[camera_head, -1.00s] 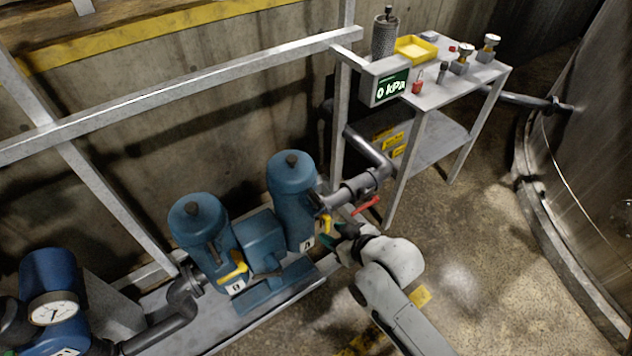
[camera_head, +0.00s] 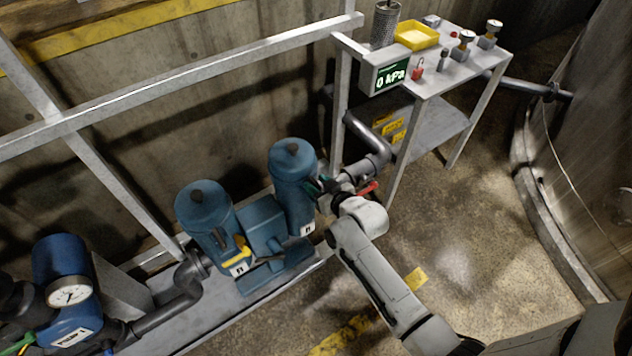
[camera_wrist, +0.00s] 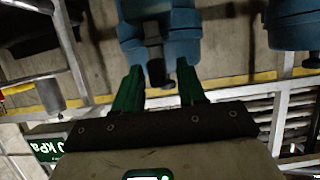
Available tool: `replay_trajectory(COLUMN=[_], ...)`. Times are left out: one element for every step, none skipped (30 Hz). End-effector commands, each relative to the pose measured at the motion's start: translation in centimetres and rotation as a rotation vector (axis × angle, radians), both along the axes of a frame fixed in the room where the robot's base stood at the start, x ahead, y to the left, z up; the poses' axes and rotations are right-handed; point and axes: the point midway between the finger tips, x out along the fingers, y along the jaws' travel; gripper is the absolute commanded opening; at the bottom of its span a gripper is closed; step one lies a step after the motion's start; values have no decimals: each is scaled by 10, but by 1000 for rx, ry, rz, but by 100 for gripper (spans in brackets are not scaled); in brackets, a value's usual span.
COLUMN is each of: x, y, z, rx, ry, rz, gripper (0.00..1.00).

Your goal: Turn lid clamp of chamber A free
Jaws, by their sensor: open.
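Chamber A (camera_head: 291,180) is the right one of two blue canisters in the head view, with a dark knob on its lid. In the wrist view, chamber A's blue body (camera_wrist: 160,28) is ahead. A dark upright piece, apparently the lid clamp (camera_wrist: 154,66), projects from it. My green fingers (camera_wrist: 160,92) are open on either side of this piece, with visible gaps. I cannot tell from the view how deep it sits between them.
Chamber B (camera_head: 205,215) stands to the left with a yellow handle (camera_head: 236,252). A red-handled pipe valve (camera_head: 368,188) is close to the right of my wrist. A table (camera_head: 455,72) with a 0 kPa display (camera_head: 391,76) stands behind. Floor to the right is clear.

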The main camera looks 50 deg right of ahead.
Motion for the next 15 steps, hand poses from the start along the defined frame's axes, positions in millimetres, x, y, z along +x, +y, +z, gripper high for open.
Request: replay_trajectory(x=[5, 6, 8, 9, 10, 10, 11, 11, 11, 11, 11, 11, 11, 11, 11], y=[-1, -2, -2, -2, -3, -3, -3, -3, -3, -3, -3, -3, -3, -3, -3], z=[-1, -2, -3, -3, -4, -4, -4, -5, -5, -5, -5, -5, -5, -4, -5], rx=[0, 0, 0, 0, 0, 0, 0, 0, 0, 0, 0, 0, 0, 0, 0], ry=[-1, -1, -1, -1, -1, -1, 0, 0, 0, 0, 0, 0, 0, 0, 0], rz=[0, 0, 0, 0, 0, 0, 0, 0, 0, 0, 0, 0, 0, 0, 0], gripper=[40, 40, 40, 40, 40, 40, 40, 40, 40, 40, 40, 40, 40, 39, 36])
